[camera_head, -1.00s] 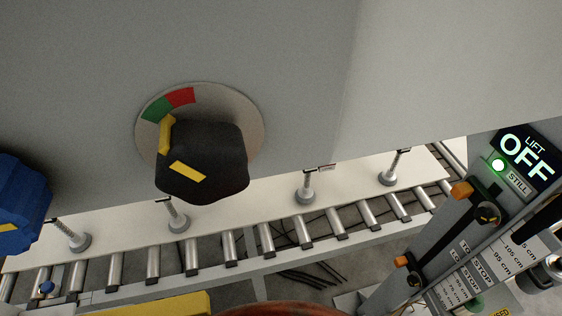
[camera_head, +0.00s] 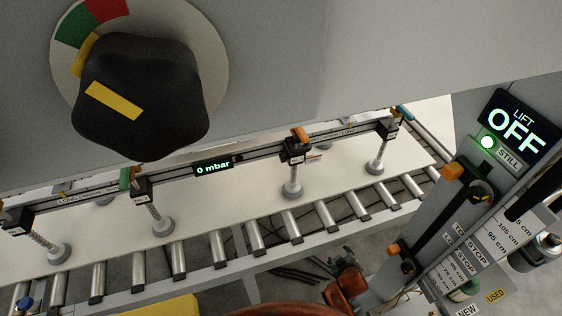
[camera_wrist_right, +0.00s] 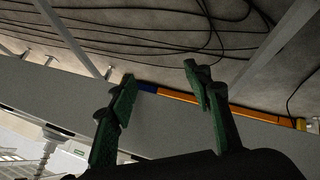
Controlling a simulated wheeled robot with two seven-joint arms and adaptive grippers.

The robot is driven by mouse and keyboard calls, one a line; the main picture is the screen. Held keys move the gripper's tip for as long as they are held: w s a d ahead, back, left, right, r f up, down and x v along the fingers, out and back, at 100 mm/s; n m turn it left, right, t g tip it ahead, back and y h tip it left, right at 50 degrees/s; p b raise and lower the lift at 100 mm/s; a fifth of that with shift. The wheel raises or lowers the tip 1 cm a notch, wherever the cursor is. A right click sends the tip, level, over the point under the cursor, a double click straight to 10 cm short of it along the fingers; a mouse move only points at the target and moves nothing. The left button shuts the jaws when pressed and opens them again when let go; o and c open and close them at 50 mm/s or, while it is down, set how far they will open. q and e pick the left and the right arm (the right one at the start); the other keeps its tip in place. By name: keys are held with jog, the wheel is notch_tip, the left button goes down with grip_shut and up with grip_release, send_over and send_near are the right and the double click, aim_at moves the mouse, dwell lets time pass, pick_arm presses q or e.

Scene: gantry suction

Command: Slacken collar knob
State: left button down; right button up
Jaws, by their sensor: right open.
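Two orange-tipped collars with black knobs sit on the grey lift column at the right of the head view. I cannot tell which one the task means. My right gripper (camera_wrist_right: 163,88) is open and empty in the right wrist view, its green-padded fingers spread apart. It appears clear of both knobs. In the head view only a red-brown part, probably of my right arm, shows low beside the column. My left gripper is out of view.
A large black rotary knob (camera_head: 140,95) on a red-green dial fills the upper left. A suction rail reading 0 mbar (camera_head: 213,167) hangs over a white panel (camera_head: 230,205) on rollers. The lift display (camera_head: 517,130) reads OFF, STILL. Cables lie on the floor.

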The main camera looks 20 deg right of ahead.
aim_at(283, 162)
jog(key=shift+t+h, duration=0.4)
jog(key=shift+t, duration=0.2)
jog(key=r, duration=0.3)
jog(key=d+r, duration=0.1)
jog(key=r, duration=0.5)
jog(key=shift+w+d, duration=0.15)
jog(key=shift+w, duration=0.25)
jog(key=w+a+r+n+t, duration=0.2)
jog(key=w+r+n+t, duration=0.1)
jog(key=w+r, duration=0.4)
jog(key=w+a+r+n+t, duration=0.3)
jog(key=w+r, duration=0.3)
jog(key=r, duration=0.1)
jog(key=w+a+r+n+t+y, duration=0.45)
jog(key=w+a+r+n, duration=0.4)
jog(key=a, duration=0.35)
jog(key=w, duration=0.2)
jog(key=w+r, duration=0.1)
jog(key=w, duration=0.2)
jog(key=shift+w+r+b, duration=0.3)
jog(key=shift+w, duration=0.05)
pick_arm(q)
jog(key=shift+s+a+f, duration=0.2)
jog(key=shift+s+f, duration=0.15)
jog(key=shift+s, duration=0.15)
pick_arm(e)
jog(key=shift+w, duration=0.35)
jog(key=shift+c, duration=0.2)
